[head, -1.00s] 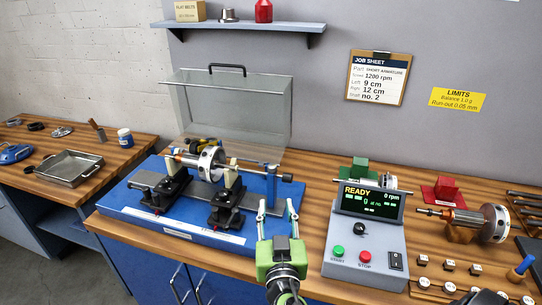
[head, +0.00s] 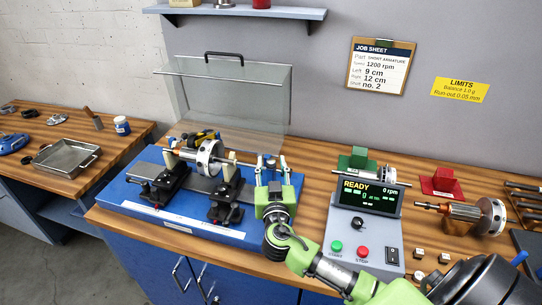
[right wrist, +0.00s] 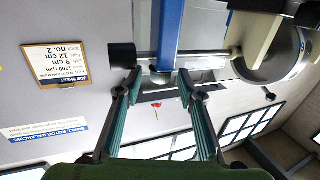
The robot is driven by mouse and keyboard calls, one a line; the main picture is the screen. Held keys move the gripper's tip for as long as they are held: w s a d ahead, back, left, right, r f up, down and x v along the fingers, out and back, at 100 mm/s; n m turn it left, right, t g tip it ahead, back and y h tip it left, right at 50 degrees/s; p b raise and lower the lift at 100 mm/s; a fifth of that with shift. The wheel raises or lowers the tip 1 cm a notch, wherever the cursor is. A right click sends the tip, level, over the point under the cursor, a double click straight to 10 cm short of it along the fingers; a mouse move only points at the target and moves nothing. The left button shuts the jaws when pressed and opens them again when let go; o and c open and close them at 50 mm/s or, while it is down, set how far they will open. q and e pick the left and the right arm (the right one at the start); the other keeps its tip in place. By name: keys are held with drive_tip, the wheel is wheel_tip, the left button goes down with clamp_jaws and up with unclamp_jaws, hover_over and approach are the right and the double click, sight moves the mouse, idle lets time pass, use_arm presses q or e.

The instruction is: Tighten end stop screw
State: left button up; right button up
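The end stop shows in the right wrist view as a blue post (right wrist: 171,32) with a thin metal screw through it. The screw's black knob (right wrist: 122,56) is at its left end. My right gripper (right wrist: 158,76) is open and empty, its fingertips apart just short of the screw, one near the knob and one beyond the post. I cannot tell whether either touches. In the head view my right gripper (head: 269,167) is at the right end of the blue balancing machine (head: 175,222) and hides most of the end stop. The rotor (head: 209,158) lies across two black supports. My left gripper is not in view.
A clear guard (head: 235,95) stands raised behind the rotor. The control box (head: 365,232) reading READY is close to the right of my gripper. Another rotor (head: 465,217) lies farther right. A metal tray (head: 67,157) is on the left bench.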

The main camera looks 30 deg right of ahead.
drive_tip(key=shift+w+d+r, duration=0.15)
drive_tip(key=shift+w+d, duration=0.2)
drive_tip(key=shift+w, duration=0.25)
drive_tip(key=shift+w+d, duration=0.15)
drive_tip(key=shift+w, duration=0.1)
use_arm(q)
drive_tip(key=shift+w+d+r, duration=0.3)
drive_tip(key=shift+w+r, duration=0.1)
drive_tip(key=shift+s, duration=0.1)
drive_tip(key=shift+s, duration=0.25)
use_arm(e)
clamp_jaws()
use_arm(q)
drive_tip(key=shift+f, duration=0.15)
